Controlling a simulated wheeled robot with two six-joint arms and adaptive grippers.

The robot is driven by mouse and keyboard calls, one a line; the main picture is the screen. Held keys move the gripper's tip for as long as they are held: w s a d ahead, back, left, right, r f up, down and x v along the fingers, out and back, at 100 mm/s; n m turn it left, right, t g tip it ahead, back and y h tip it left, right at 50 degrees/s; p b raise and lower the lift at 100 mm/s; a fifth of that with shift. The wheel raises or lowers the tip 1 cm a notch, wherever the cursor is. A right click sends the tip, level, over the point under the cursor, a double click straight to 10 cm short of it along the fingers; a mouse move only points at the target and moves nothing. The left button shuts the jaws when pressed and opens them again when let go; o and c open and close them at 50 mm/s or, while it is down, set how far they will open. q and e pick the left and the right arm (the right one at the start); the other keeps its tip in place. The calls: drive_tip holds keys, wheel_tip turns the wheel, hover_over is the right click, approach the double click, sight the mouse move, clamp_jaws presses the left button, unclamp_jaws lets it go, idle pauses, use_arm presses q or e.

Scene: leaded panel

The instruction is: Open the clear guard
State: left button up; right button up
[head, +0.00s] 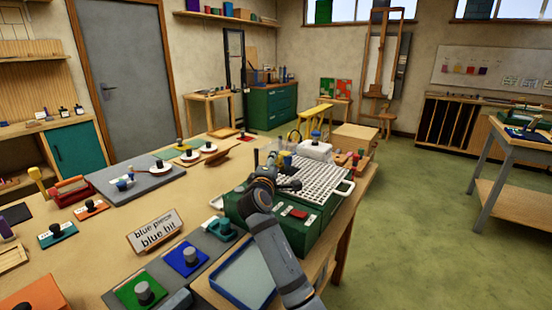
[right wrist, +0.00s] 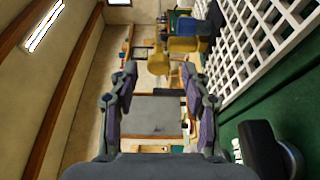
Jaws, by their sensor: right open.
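The green machine (head: 300,232) with a white grid top (head: 325,175) stands at the right end of the bench. It also fills the right side of the right wrist view (right wrist: 290,105). The clear guard is hard to make out; I cannot pick out its edges in either view. A yellow part (right wrist: 187,45) and dark blue part stand beyond the grid. My right gripper (head: 268,165) is over the machine's left side, beside the grid. In the right wrist view its fingers (right wrist: 160,100) are apart with nothing between them. My left gripper is out of view.
A blue-rimmed tray (head: 242,278) lies in front of the machine. A sign (head: 154,232) reading "blue piece blue bit" stands on the bench.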

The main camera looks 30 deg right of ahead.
drive_tip(key=x, duration=0.2)
drive_tip(key=shift+w+d+r, duration=0.15)
drive_tip(key=shift+d, duration=0.2)
drive_tip(key=shift+w+d, duration=0.25)
drive_tip(key=shift+w, duration=0.1)
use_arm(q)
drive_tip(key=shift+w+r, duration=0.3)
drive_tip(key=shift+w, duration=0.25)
use_arm(e)
clamp_jaws()
